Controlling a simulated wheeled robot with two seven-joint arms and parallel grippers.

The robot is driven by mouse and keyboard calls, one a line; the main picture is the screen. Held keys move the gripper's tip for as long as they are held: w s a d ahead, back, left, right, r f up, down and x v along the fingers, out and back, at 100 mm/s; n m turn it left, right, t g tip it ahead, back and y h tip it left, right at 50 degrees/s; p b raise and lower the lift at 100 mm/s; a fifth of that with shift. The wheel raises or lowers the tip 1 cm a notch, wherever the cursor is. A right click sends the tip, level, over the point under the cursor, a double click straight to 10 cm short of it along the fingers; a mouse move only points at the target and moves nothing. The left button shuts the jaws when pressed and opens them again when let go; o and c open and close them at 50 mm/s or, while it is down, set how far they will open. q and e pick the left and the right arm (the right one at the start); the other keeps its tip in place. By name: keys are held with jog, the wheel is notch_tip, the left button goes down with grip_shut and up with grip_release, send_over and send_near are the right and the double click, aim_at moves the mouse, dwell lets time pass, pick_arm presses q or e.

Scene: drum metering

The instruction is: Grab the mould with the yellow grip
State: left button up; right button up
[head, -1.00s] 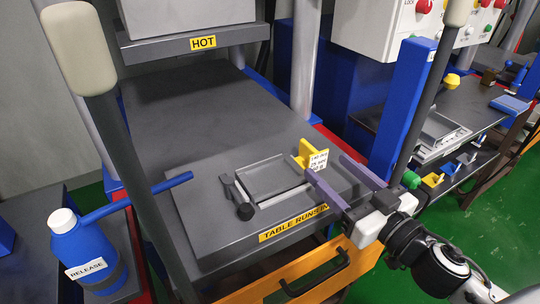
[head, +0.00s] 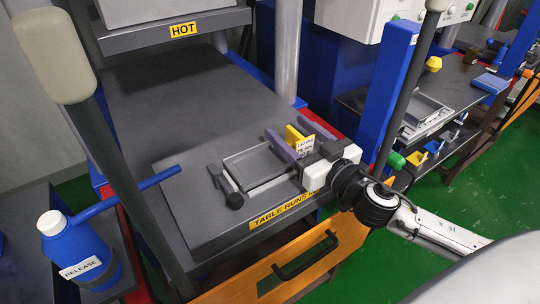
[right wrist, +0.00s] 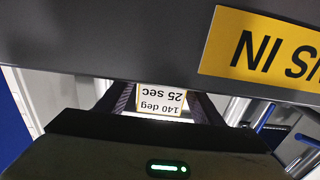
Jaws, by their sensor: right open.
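The mould (head: 256,166) is a grey rectangular frame lying on the dark press table. Its yellow grip (head: 292,136) stands up at its right end and carries a white label (head: 305,146). My right gripper (head: 294,137) is open, with one purple finger on each side of the grip. I cannot tell whether either finger touches it. The right wrist view shows the label (right wrist: 161,99), reading 140 deg 25 sec, between the two fingers. The gripper body hides part of the mould's right side. My left gripper is not in view.
A dark handle (head: 232,195) sits at the mould's left front corner. The HOT platen (head: 150,40) hangs above the table's rear. A blue RELEASE bottle (head: 78,255) stands at left. A blue post (head: 390,105) rises at right. The table behind the mould is clear.

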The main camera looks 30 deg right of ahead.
jog(key=shift+w+a, duration=0.1)
jog(key=shift+w, duration=0.75)
grip_shut()
